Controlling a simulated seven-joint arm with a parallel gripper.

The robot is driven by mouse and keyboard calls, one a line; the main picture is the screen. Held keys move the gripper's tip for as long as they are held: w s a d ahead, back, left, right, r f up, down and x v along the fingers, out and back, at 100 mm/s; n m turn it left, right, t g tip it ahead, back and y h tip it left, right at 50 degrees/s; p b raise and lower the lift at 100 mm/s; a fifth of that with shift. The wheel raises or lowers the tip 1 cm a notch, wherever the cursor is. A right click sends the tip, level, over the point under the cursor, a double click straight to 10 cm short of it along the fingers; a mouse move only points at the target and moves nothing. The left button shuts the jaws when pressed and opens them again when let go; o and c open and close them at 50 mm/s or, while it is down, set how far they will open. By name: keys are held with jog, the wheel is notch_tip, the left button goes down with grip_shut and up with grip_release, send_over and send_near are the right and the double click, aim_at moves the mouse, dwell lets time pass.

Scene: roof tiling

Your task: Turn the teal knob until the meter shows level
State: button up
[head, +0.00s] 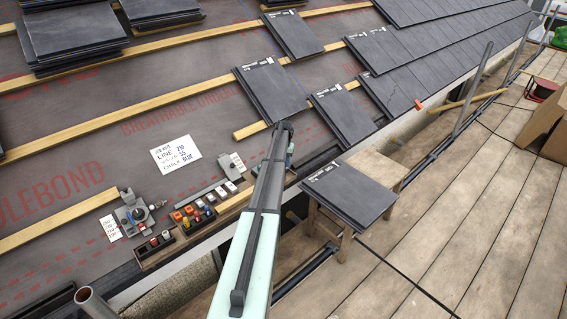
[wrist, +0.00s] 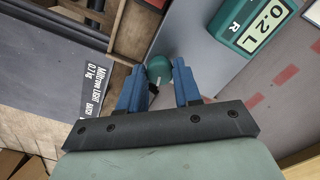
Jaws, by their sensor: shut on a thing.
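The teal knob (wrist: 158,70) is a small round piece between the blue fingertips of my gripper (wrist: 159,88) in the wrist view. The fingers stand on either side of it and are shut on it. The meter (wrist: 250,28) is a teal box at the upper right with a white display, seen turned; its characters look like "0.2 L", and an "R" is marked on its case. In the head view my arm hides the knob, and the meter's display cannot be read there.
A grey slate (head: 349,192) lies on a wooden stand (head: 378,166) right of my arm. Trays of small coloured parts (head: 160,246) and a note card (head: 176,155) lie left of it. Slates (head: 269,90) lie above it on the battens. The plank walkway (head: 470,220) is largely clear.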

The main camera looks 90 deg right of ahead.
jog(key=shift+m, duration=1.5)
jog(key=o, duration=1)
jog(key=shift+o, duration=0.2)
notch_tip(320, 180, up, 14)
jog(key=shift+f, duration=0.1)
